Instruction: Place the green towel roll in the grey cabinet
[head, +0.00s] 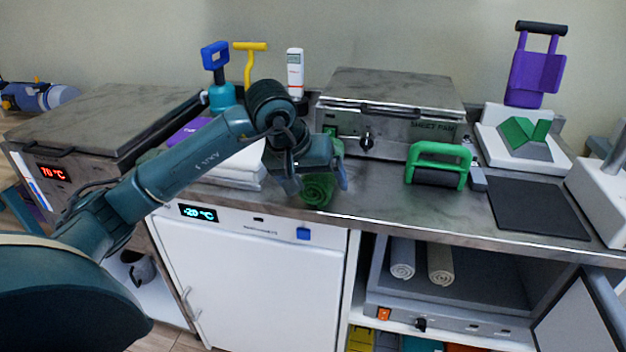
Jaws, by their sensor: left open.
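The green towel roll (318,190) lies on the counter near its front edge, its spiral end facing me. My left gripper (322,178) is open, pointing down over the roll, and hides part of it. I cannot tell whether the fingers touch it. The grey cabinet (377,283) is under the counter at the right, with its door (578,322) open to the right. Inside on its left side lie a grey towel roll (402,262) and a beige towel roll (440,264). My right gripper is not in view.
A sheet pan unit (390,113) stands behind the roll. A dark mat (537,208) lies further right. The cabinet's right side inside is free.

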